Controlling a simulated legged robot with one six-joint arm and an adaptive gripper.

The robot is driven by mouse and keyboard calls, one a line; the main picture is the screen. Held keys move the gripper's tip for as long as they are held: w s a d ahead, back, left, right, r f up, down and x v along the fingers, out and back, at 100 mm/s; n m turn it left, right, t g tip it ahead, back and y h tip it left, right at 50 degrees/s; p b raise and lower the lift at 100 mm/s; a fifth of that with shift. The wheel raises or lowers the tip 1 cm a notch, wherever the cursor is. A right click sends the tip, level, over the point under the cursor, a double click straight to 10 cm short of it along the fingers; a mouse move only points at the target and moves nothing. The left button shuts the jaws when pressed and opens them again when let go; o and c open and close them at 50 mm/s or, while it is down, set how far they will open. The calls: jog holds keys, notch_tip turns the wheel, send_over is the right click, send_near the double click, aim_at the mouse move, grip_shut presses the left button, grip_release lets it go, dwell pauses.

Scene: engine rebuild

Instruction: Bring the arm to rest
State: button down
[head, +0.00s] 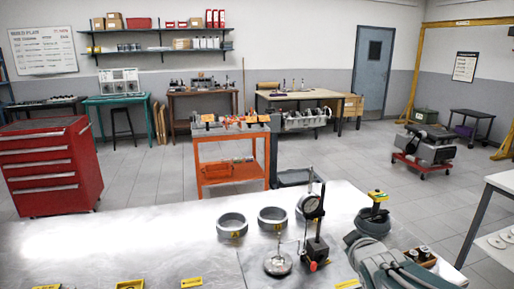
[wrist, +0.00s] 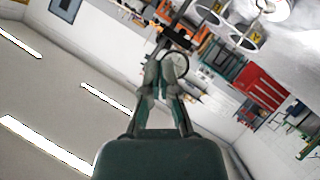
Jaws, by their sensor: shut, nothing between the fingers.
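My gripper (wrist: 165,72) shows in the wrist view with its two dark grey-green fingers drawn together and nothing held between them. Behind the fingertips is a round pale dial on a dark stand; I cannot tell how far off it is. In the head view grey-green parts of my arm (head: 392,268) show at the lower right, above the metal bench (head: 185,232). The fingertips cannot be made out clearly there.
Grey rings (head: 232,226) with yellow tags stand on the bench. A dial gauge stand (head: 317,247) and a round metal piece (head: 278,263) are left of my arm. A grey part with a yellow top (head: 373,222) stands close behind it. The bench's left part is mostly clear.

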jog(key=s+a+f+m+g, duration=0.1)
jog(key=s+a+m+g, duration=0.2)
jog(key=s, duration=0.8)
jog(key=s+a+f+m+g+y, duration=0.1)
jog(key=s+a+m+g, duration=0.2)
jog(key=s, duration=0.8)
jog(key=shift+f+m+g, duration=0.4)
jog(key=shift+g, duration=0.3)
